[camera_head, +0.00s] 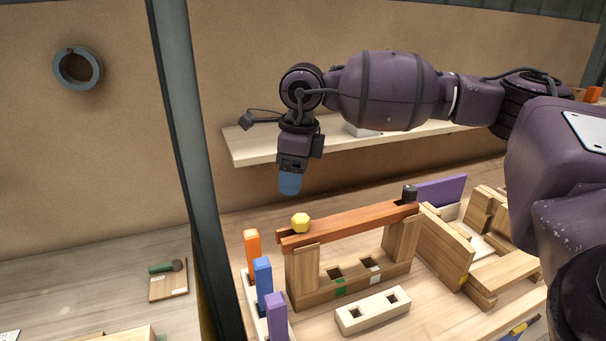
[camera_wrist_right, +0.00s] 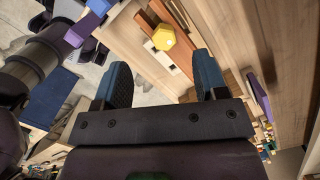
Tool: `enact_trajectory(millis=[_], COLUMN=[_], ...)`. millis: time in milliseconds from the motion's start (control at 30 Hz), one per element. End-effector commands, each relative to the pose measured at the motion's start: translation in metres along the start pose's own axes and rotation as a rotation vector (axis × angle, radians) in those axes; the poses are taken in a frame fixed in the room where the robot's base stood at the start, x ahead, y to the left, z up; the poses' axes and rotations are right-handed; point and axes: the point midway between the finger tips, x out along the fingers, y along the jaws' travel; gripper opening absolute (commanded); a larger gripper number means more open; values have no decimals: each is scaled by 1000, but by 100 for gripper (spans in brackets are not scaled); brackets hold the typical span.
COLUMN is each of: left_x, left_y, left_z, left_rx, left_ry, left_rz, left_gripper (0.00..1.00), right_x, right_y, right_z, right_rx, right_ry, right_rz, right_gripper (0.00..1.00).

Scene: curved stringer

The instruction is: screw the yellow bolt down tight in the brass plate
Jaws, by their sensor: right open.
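The yellow bolt (camera_head: 301,222) has a faceted head and stands at the left end of a reddish-brown beam (camera_head: 350,222). In the right wrist view the bolt (camera_wrist_right: 164,38) shows beyond the fingertips, between their lines. I cannot make out a brass plate; the bolt's shank is hidden. My right gripper (camera_head: 289,190) points down above and slightly left of the bolt, clear of it. In its wrist view the two blue fingers (camera_wrist_right: 160,70) are apart with nothing between them. My left gripper is not in view.
Orange, blue and purple upright blocks (camera_head: 262,272) stand left of the beam. A dark knob (camera_head: 409,192) sits at the beam's right end. A pale two-hole block (camera_head: 372,311) lies in front. A shelf (camera_head: 245,143) runs behind my arm. Wooden pieces (camera_head: 447,250) crowd the right.

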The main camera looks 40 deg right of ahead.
Motion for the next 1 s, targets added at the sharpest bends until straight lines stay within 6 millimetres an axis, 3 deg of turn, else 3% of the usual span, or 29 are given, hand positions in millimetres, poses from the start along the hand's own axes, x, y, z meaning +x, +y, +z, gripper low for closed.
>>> enact_trajectory(millis=[133, 367, 1000], left_x=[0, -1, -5], left_y=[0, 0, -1], left_z=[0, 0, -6], left_rx=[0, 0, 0], left_ry=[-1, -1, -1], left_rz=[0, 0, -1], left_gripper=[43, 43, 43], right_x=[-1, 6, 93], right_y=[-2, -2, -2], right_z=[-18, -20, -29], right_rx=[-130, -184, -181], right_ry=[113, 117, 114], right_rz=[-7, 0, 1], right_gripper=[66, 66, 66])
